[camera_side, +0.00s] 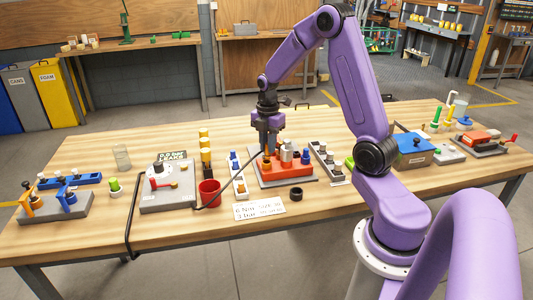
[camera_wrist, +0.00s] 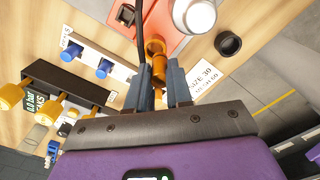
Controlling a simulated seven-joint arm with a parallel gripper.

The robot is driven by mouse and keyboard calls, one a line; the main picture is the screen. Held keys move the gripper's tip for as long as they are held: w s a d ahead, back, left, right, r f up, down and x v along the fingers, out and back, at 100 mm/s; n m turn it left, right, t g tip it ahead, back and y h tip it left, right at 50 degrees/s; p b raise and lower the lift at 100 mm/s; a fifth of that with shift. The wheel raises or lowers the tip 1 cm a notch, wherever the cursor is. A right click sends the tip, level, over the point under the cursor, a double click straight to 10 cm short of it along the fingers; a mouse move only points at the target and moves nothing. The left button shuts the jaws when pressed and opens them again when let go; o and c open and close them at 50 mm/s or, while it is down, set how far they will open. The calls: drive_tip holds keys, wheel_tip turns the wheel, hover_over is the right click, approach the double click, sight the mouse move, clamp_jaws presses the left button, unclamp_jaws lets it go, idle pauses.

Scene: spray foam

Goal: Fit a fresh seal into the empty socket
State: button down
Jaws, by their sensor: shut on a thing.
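My gripper (camera_side: 268,148) is at the red block (camera_side: 290,168), pointing down at its left part. In the wrist view, its fingers (camera_wrist: 162,88) are closed on an orange-brown cylindrical piece (camera_wrist: 159,67). The piece's lower end is at or just over the red block (camera_wrist: 165,14); I cannot tell whether it is seated. The red block lies on a grey plate and carries a silver cylinder (camera_wrist: 194,14) and blue-topped posts (camera_side: 305,156). A white strip with blue pegs (camera_side: 237,165) stands left of the block. The empty socket cannot be made out.
A black ring (camera_side: 296,194) lies in front of the block, near a printed card (camera_side: 259,210). A red cup (camera_side: 209,191) and a grey gauge box (camera_side: 167,187) stand to the left. A dark cable runs close by my gripper. A second strip (camera_side: 327,162) flanks the block's right.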

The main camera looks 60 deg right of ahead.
sight(266, 153)
drive_tip(key=shift+w+d+f, duration=0.15)
drive_tip(key=shift+w+f, duration=0.15)
drive_tip(key=shift+f, duration=1.65)
drive_tip(key=shift+f, duration=0.15)
drive_tip(key=c, duration=1)
unclamp_jaws()
